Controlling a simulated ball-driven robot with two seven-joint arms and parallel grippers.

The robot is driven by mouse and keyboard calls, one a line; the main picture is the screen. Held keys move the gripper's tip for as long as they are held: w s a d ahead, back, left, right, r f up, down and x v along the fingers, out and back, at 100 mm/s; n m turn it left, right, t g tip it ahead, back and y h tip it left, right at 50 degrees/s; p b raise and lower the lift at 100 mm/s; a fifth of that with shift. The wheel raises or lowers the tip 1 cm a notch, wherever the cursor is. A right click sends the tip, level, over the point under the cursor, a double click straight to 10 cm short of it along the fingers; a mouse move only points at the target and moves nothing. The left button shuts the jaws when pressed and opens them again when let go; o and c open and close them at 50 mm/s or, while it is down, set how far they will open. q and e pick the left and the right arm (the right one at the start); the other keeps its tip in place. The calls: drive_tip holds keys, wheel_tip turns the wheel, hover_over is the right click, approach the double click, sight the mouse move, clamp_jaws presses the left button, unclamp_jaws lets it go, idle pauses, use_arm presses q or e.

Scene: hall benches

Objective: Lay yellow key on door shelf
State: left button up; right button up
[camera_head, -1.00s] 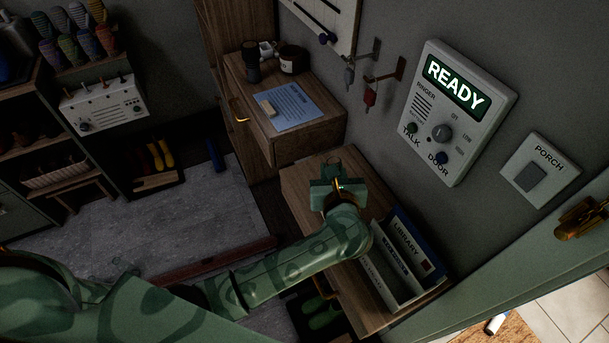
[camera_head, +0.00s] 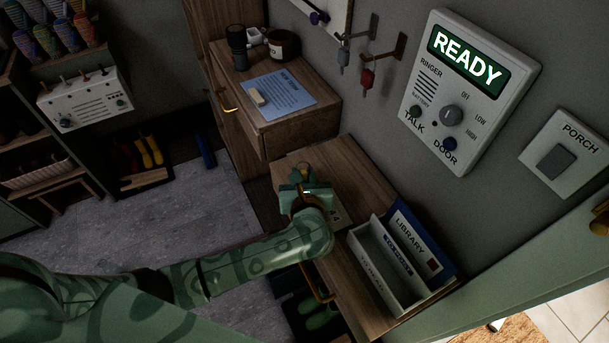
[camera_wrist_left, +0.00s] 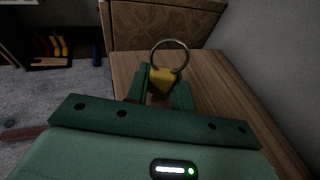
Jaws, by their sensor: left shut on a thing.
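The yellow key (camera_wrist_left: 161,82) has a large metal ring and sits between the two fingers of my left gripper (camera_wrist_left: 161,92) in the left wrist view. In the head view the left gripper (camera_head: 303,178) is over the left part of the wooden shelf (camera_head: 355,170) beside the door. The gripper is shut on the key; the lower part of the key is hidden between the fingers. The bare shelf top (camera_wrist_left: 215,90) also shows around and beyond the key in the wrist view. I cannot tell whether the key touches it. My right gripper is not in view.
A higher cabinet (camera_head: 300,132) holds a blue sheet (camera_head: 278,98), a dark flashlight and a jar. A wall panel reading READY (camera_head: 468,90) and hanging keys (camera_head: 367,80) are above.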

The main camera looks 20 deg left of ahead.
use_arm(q)
drive_tip(key=o, duration=0.8)
drive_tip(key=shift+f, duration=0.1)
drive_tip(key=shift+o, duration=0.8)
drive_tip(key=shift+d, duration=0.25)
drive_tip(key=shift+a, duration=0.1)
drive_tip(key=p+v, duration=0.2)
drive_tip(key=v, duration=1)
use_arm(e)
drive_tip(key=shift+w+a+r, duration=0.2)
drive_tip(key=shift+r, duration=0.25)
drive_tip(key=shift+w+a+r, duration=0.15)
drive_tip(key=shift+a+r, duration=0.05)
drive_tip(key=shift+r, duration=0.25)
